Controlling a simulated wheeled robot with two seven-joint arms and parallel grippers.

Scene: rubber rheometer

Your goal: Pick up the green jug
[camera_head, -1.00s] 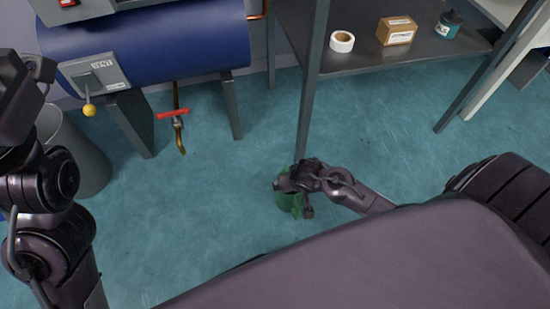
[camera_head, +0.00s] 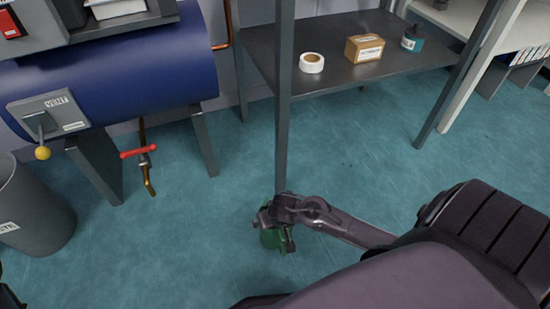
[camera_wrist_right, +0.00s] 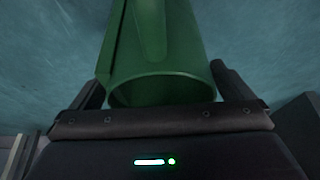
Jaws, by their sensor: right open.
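The green jug (camera_head: 270,240) is on the floor near the foot of the shelf's front post, mostly hidden by my right gripper (camera_head: 273,220). In the right wrist view the jug (camera_wrist_right: 180,45) shows large, with its round open rim nearest the camera and a handle-like ridge along its side. My right gripper (camera_wrist_right: 160,88) is open, with one dark finger on each side of the jug's rim. A gap shows at the right finger; contact at the left one is unclear. My left gripper is out of view.
A grey shelf (camera_head: 350,75) at the back holds a tape roll (camera_head: 311,63), a cardboard box (camera_head: 364,48) and a teal bottle (camera_head: 412,38). Its post (camera_head: 283,120) stands close behind the jug. A blue tank (camera_head: 110,70) with a red-handled valve (camera_head: 138,152) and a grey bin (camera_head: 35,215) are left.

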